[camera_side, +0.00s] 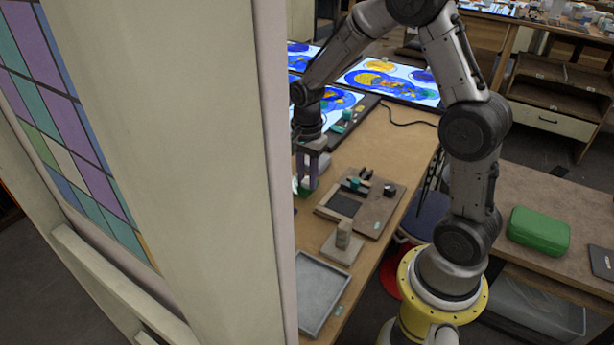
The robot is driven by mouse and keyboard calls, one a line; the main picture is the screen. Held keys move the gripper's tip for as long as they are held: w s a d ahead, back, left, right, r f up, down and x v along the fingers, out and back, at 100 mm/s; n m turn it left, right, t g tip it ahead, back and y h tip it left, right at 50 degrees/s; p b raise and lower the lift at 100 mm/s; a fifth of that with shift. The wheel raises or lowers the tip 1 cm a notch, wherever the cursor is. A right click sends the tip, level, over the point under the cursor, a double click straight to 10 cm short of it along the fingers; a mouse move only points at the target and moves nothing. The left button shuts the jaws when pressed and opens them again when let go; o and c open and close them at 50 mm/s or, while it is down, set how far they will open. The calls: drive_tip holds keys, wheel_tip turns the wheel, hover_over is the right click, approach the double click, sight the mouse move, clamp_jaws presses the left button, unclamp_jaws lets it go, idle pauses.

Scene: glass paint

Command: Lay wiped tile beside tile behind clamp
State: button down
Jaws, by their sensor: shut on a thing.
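My gripper (308,183) is low over the wooden bench, close to the edge of a cream post. It is shut, with purple-grey showing at its fingers. What it holds is too small to make out clearly; it may be a tile. A small green and white thing (302,188) shows at the fingertips, partly behind the post. A brown board (375,214) to the right carries a dark square pad (342,205) and small black and teal parts, perhaps the clamp (364,174). No other tile can be made out on the bench.
The large cream post (215,170) hides the bench's left side. A grey tray (322,290) and a light block with an upright piece (343,240) are nearer. Lit panels with blue and yellow designs (385,80) lie at the back. Bare bench (395,150) shows right of the gripper.

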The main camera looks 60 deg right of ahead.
drive_tip(key=shift+f, duration=0.6)
idle(1.6)
drive_tip(key=c, duration=0.6)
unclamp_jaws()
wheel_tip(320, 180, up, 19)
drive_tip(key=s+a+t, duration=0.2)
drive_tip(key=a, duration=0.1)
drive_tip(key=s+a+n+t, duration=0.1)
drive_tip(key=s+n, duration=0.4)
drive_tip(key=n, duration=0.1)
drive_tip(key=s+a+n+t, duration=0.1)
drive_tip(key=s+a+n, duration=0.1)
drive_tip(key=s+n, duration=0.4)
drive_tip(key=s+a+n+t, duration=0.1)
drive_tip(key=s+a+n, duration=0.1)
drive_tip(key=s+n, duration=0.4)
drive_tip(key=shift+s+f+t, duration=0.2)
drive_tip(key=shift+f+t, duration=0.1)
drive_tip(key=shift+f, duration=0.1)
